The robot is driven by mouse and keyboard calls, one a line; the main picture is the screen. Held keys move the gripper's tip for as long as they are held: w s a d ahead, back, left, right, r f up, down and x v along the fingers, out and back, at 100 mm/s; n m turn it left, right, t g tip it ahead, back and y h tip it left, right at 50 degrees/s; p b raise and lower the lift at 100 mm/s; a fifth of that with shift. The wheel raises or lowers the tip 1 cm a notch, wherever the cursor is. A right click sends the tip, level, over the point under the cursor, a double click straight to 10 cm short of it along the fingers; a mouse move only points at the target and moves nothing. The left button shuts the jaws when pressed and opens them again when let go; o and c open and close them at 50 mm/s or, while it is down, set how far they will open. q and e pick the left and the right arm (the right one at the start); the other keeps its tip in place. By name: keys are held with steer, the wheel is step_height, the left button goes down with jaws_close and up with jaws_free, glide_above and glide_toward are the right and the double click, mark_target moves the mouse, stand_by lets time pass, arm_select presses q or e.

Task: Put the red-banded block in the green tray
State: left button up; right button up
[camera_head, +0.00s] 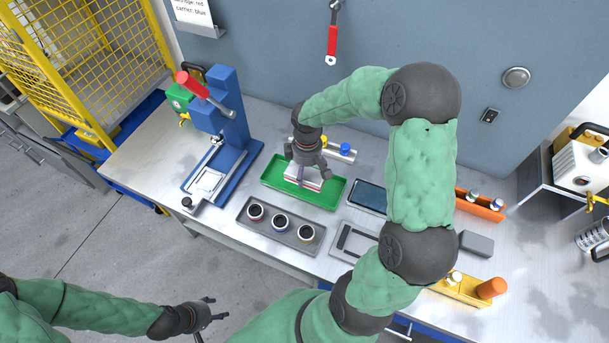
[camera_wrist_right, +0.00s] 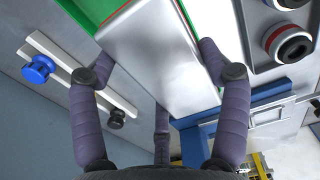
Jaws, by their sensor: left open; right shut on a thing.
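The red-banded block (camera_head: 304,176) is pale with a thin red stripe along its side. My right gripper (camera_head: 309,166) is shut on it from above, and its fingers hide part of the block. The green tray (camera_head: 328,195) lies around and beneath the block in the head view. I cannot tell whether the block touches the tray floor. In the right wrist view the block (camera_wrist_right: 160,50) shows as a smooth silver face between the fingers, with the tray's green edge (camera_wrist_right: 88,12) beyond it. My left gripper (camera_head: 207,314) is open and empty, off the table's front.
A grey holder (camera_head: 268,237) with several round cups stands in front of the tray. A blue press (camera_head: 228,125) with a red handle is to the left. A dark tablet (camera_head: 367,196) lies right of the tray. A rail with blue and yellow knobs (camera_head: 345,149) is behind.

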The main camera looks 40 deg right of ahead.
mark_target(305, 169)
steer(key=w+f, duration=0.1)
steer(key=w+d+f, duration=0.1)
steer(key=f, duration=0.1)
steer(key=w+f, duration=0.1)
steer(key=shift+d+f+b, duration=0.15)
steer(key=shift+d+b, duration=0.2)
steer(key=shift+f+b, duration=0.4)
steer(key=shift+f, duration=1.05)
steer(key=shift+f, duration=0.1)
steer(key=o, duration=1.6)
steer(key=shift+o, duration=0.2)
step_height(305, 169, up, 12)
steer(key=p, duration=0.2)
steer(key=shift+p, duration=0.3)
